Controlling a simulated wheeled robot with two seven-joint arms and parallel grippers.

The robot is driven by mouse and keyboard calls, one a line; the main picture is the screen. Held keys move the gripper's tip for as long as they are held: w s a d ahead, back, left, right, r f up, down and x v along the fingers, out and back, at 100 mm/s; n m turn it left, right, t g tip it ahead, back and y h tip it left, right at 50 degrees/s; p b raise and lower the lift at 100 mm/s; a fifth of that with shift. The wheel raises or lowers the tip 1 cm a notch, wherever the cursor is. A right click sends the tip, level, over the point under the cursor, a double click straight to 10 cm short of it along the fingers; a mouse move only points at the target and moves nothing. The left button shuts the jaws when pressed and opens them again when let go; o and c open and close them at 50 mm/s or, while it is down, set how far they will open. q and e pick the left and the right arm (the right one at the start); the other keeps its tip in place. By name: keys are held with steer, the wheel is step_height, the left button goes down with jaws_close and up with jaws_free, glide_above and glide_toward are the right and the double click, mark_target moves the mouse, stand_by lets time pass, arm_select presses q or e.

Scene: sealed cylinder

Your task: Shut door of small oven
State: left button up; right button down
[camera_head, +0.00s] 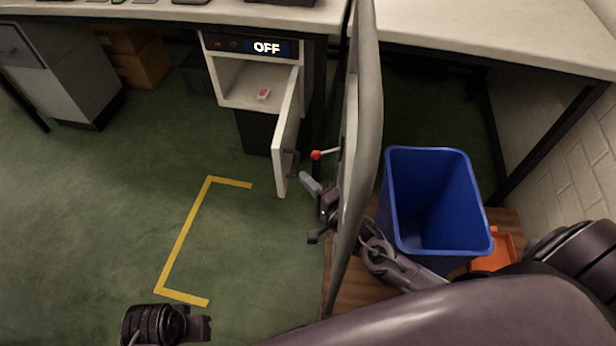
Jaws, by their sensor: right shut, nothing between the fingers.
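The small oven (228,76) is a white box under the counter, with a dark panel reading "OFF" (266,48) on top. Its white door (287,130) stands open, hinged on the right and swung out toward me. A small red-and-white item (264,93) lies inside. My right gripper (309,182) is shut and empty, close to the door's free edge on its right, outer side; I cannot tell whether they touch. My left gripper (198,327) is low at the bottom left, far from the oven; its fingers are not clear.
A tall grey upright panel (362,110) stands right of the oven, close beside my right gripper. A red-knobbed lever (316,155) is near the door. A blue bin (435,200) and orange tray (492,253) stand right. The green floor with yellow tape (184,235) is clear.

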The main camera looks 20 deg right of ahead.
mark_target(282, 154)
steer(key=b+x, duration=0.1)
steer(key=x, duration=0.5)
steer(key=shift+f, duration=0.1)
arm_select(q)
steer(key=shift+w+d+r+t, duration=0.15)
steer(key=shift+d+r+t, duration=0.2)
steer(key=shift+d, duration=0.2)
arm_select(e)
steer(key=shift+w+a, duration=0.1)
steer(key=shift+w, duration=0.55)
